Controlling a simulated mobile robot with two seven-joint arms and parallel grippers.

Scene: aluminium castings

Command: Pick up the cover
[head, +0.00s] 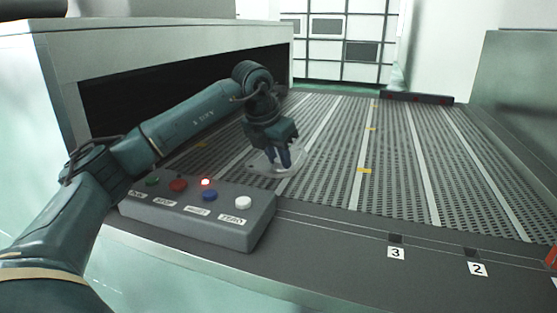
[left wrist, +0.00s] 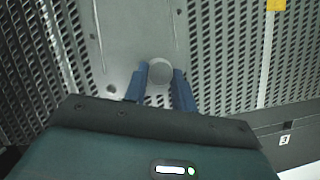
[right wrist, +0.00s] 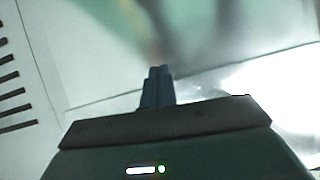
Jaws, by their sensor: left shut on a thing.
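The cover (head: 262,164) is a pale grey, thin plate on the perforated bed, below my left gripper (head: 284,163) in the head view. In the left wrist view the cover (left wrist: 135,35) runs up from the fingers and has a round grey knob (left wrist: 160,72). My left gripper (left wrist: 160,80) is shut on this knob, with one blue finger on each side. I cannot tell whether the cover touches the bed. My right gripper (right wrist: 158,72) shows only in the right wrist view. Its fingers are together with nothing visible between them.
A grey button box (head: 225,225) with a lit red lamp stands in front of the cover. The perforated bed (head: 330,175) is largely clear, with number tags (head: 396,253) along its front edge. A dark opening in a white housing (head: 150,52) lies behind my left arm.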

